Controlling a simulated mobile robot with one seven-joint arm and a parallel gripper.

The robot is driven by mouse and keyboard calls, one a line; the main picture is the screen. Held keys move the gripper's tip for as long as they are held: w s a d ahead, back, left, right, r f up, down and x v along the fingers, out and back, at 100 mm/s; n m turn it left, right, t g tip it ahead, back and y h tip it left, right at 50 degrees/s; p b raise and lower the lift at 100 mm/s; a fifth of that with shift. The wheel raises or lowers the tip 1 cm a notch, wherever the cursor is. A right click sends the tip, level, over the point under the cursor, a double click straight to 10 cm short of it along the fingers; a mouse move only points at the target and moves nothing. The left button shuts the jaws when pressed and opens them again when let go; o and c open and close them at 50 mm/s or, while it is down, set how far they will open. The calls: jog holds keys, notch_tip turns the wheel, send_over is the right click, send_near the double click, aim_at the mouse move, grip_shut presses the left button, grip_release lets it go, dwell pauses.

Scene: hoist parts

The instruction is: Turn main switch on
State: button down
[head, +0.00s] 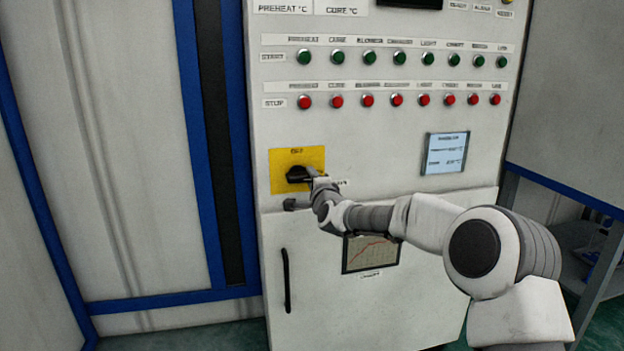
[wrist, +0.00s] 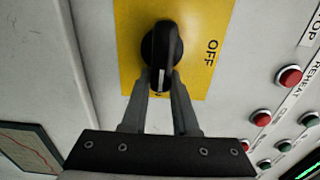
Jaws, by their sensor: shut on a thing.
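The main switch is a black rotary knob (head: 296,174) on a yellow plate (head: 283,159) on the white control cabinet. In the wrist view the knob (wrist: 160,42) shows close up on the yellow plate (wrist: 205,60), with the word OFF printed at the plate's right side. The knob's bar runs up and down in that view, its white mark at the lower end, not toward OFF. My gripper (head: 312,178) reaches the knob from the right. In the wrist view my gripper (wrist: 162,82) has its fingers shut on the bar's lower end.
Rows of green buttons (head: 398,58) and red buttons (head: 397,100) sit above the switch. A small blue-white display (head: 444,153) is to the right. A chart screen (head: 370,254) and a black door handle (head: 286,281) are below. A blue-framed wall panel (head: 130,150) stands left.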

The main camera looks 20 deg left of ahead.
jog(key=c, duration=0.7)
grip_release()
jog(key=shift+s+a+f, duration=0.15)
jog(key=shift+s+a, duration=0.15)
jog(key=shift+a, duration=0.15)
jog(key=shift+w+d, duration=0.1)
jog(key=shift+d, duration=0.15)
jog(key=p+v, duration=0.2)
jog(key=v, duration=1.5)
jog(key=shift+d+p, duration=0.15)
jog(key=shift+p, duration=0.2)
